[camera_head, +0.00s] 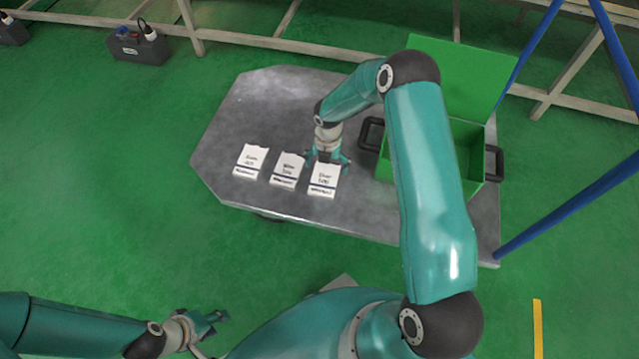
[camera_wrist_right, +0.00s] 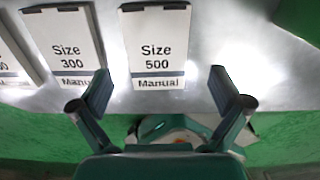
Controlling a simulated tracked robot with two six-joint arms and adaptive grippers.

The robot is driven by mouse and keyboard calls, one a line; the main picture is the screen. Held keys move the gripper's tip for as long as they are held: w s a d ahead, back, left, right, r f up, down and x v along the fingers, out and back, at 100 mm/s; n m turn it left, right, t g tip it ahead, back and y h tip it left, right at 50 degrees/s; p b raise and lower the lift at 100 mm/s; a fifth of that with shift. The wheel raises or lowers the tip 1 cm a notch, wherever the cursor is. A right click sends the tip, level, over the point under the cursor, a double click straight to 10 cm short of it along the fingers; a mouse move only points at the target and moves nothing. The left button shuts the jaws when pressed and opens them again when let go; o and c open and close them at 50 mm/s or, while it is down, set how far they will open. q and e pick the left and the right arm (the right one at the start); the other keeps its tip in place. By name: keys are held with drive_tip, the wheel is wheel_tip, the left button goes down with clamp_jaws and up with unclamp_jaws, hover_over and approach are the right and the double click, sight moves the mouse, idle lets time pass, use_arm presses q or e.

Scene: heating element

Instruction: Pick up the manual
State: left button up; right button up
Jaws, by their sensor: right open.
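Three white manuals lie in a row on the grey metal table (camera_head: 270,105). The right one, marked Size 500 (camera_head: 323,181), shows in the right wrist view (camera_wrist_right: 156,47). The middle one, Size 300 (camera_head: 287,170), is left of it there (camera_wrist_right: 64,45). The left manual (camera_head: 250,161) is cut off in the wrist view (camera_wrist_right: 14,52), its number not fully readable.
An open green box (camera_head: 467,140) with black handles stands on the table's right side. Blue posts (camera_head: 570,210) rise at the right. A dark case (camera_head: 137,46) sits on the floor at the back left. The table's left part is bare.

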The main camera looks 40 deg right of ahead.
sight(325, 177)
drive_tip(key=f+b, duration=0.1)
drive_tip(key=f, duration=0.1)
drive_tip(key=f+b, duration=0.1)
drive_tip(key=f, duration=0.2)
drive_tip(key=shift+w+a, duration=0.1)
drive_tip(key=shift+a, duration=0.1)
drive_tip(key=shift+c, duration=0.3)
drive_tip(key=c, duration=1)
